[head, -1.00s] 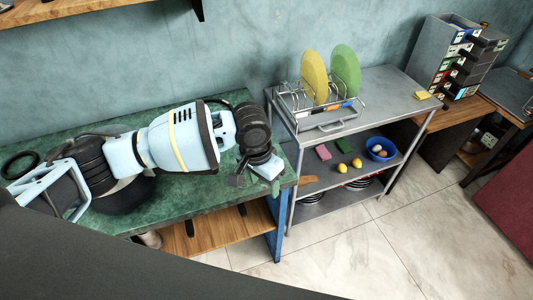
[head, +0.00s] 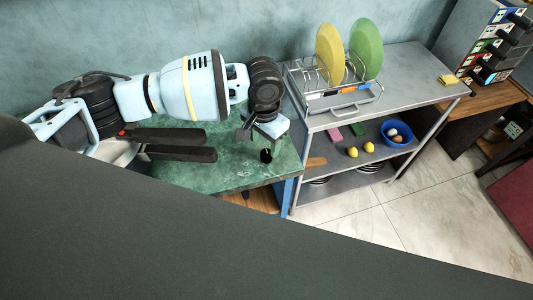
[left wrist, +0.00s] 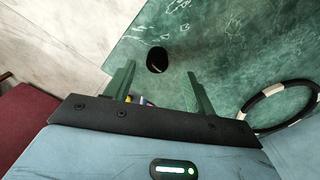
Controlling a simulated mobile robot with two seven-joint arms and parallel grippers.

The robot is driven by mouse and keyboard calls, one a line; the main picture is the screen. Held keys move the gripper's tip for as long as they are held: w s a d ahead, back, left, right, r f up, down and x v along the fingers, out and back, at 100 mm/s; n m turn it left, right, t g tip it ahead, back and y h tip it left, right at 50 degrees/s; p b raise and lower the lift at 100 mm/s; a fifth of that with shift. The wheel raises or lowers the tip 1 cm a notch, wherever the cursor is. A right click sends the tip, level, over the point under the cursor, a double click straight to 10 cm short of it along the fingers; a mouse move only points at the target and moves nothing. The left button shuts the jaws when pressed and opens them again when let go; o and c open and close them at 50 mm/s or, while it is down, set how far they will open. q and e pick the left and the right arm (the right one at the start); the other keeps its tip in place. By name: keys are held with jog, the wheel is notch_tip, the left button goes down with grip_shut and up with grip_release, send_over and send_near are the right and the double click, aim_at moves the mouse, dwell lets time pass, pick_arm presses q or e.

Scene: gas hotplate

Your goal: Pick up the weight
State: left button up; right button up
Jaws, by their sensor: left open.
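A small black rounded object, which I take for the weight (head: 266,155), sits on the green worktop near its right end in the head view. In the left wrist view the weight (left wrist: 157,60) shows beyond the fingers, roughly between their tips in the picture. My left gripper (head: 264,134) hangs just above and behind the weight in the head view, apart from it. In the left wrist view my left gripper (left wrist: 161,70) has its two fingers spread with nothing between them.
A metal rack shelf (head: 400,75) with plates (head: 365,50) and a blue bowl (head: 396,133) stands to the right. A striped ring (left wrist: 285,100) shows in the wrist view.

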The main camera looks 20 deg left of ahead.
aim_at(266, 151)
pick_arm(q)
jog(key=f, duration=0.5)
jog(key=shift+d, duration=0.2)
jog(key=c, duration=1.1)
jog(key=shift+r, duration=0.15)
